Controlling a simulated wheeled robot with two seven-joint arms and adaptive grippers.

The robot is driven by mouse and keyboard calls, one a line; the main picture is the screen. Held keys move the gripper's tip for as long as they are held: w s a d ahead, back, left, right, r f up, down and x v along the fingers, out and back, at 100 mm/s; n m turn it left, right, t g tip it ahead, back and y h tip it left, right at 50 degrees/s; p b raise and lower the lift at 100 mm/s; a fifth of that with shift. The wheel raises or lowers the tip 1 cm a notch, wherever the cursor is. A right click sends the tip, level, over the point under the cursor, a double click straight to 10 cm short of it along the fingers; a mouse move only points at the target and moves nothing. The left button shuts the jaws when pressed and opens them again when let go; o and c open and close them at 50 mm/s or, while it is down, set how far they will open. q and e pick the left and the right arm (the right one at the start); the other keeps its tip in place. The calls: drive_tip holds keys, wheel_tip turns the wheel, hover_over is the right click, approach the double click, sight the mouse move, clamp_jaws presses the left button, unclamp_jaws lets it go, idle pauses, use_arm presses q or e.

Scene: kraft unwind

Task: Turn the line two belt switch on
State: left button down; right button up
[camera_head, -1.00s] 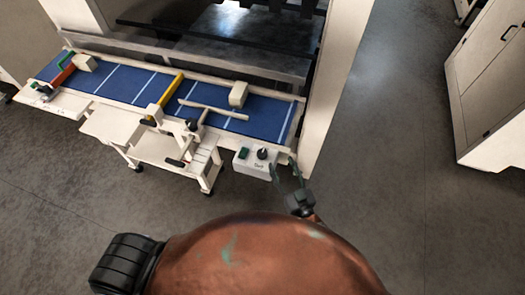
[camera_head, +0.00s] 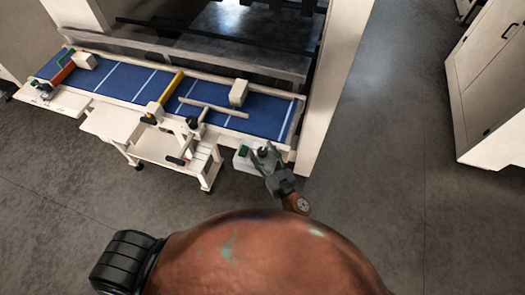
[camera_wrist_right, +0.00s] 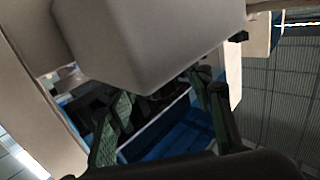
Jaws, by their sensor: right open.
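The belt switch is a dark knob (camera_head: 264,152) on a small light-grey control box (camera_head: 241,164) at the front right end of the blue conveyor. A green button (camera_head: 245,150) sits to its left on the same box. My right gripper (camera_head: 263,149) is open, its two fingers reaching over the box on either side of the knob. I cannot tell whether they touch it. In the right wrist view, the two green-grey fingers (camera_wrist_right: 163,88) are spread below a large pale block-shaped surface (camera_wrist_right: 155,40). The knob's setting is not readable. My left gripper is not in view.
The blue conveyor belt (camera_head: 115,82) carries a cream block (camera_head: 239,92) and has a yellow bar (camera_head: 168,92) across it. A white machine post (camera_head: 325,100) stands right of the control box. A pale cabinet (camera_head: 490,90) is far right. Floor between them is clear.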

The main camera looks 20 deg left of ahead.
drive_tip(key=c, duration=1.2)
drive_tip(key=shift+o, duration=0.2)
